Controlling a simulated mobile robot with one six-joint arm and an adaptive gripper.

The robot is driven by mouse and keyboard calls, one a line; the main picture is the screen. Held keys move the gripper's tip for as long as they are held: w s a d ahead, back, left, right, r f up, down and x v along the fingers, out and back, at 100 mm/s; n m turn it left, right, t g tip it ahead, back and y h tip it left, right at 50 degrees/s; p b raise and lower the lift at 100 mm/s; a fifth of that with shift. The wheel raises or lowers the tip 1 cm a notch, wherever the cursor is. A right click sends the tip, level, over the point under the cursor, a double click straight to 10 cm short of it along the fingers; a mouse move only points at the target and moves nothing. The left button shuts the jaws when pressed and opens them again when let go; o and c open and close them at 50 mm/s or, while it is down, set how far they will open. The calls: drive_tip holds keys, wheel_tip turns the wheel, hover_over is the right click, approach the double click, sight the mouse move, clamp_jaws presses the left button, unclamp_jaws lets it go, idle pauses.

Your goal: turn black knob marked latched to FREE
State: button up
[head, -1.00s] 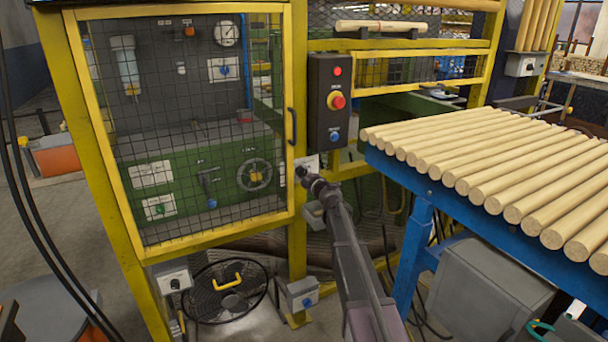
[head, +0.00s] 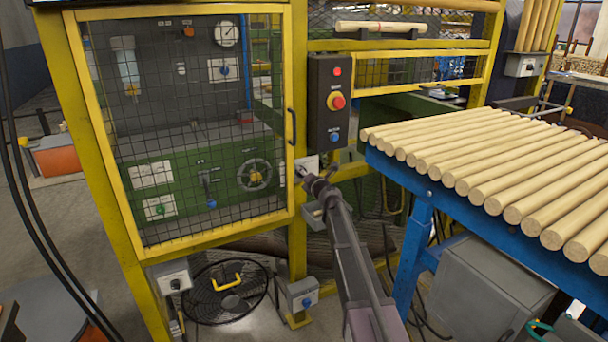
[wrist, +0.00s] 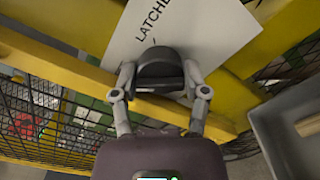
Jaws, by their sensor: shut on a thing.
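The black knob (wrist: 160,67) sits on a white plate (wrist: 188,25) in the wrist view. The plate's visible lettering reads "LATCHE", with its end cut off by the knob or plate edge. My gripper (wrist: 159,78) has one finger on each side of the knob and is shut on it. In the head view my gripper (head: 304,173) is at the white plate (head: 308,162) on the yellow post, right of the mesh door. The knob is mostly hidden by my gripper there. No FREE lettering can be made out.
A black control box (head: 329,100) with a red button is above my gripper. The yellow-framed mesh door (head: 190,130) stands left. A blue-legged table (head: 420,190) with wooden rods is close on the right. A small grey tray (wrist: 285,135) lies right of my gripper.

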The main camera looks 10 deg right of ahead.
drive_tip(key=shift+n, duration=0.8)
drive_tip(key=o, duration=0.9)
drive_tip(key=shift+c, duration=0.2)
drive_tip(key=shift+s, duration=0.15)
drive_tip(key=v, duration=1.1)
drive_tip(key=shift+s, duration=0.3)
drive_tip(key=shift+d, duration=0.2)
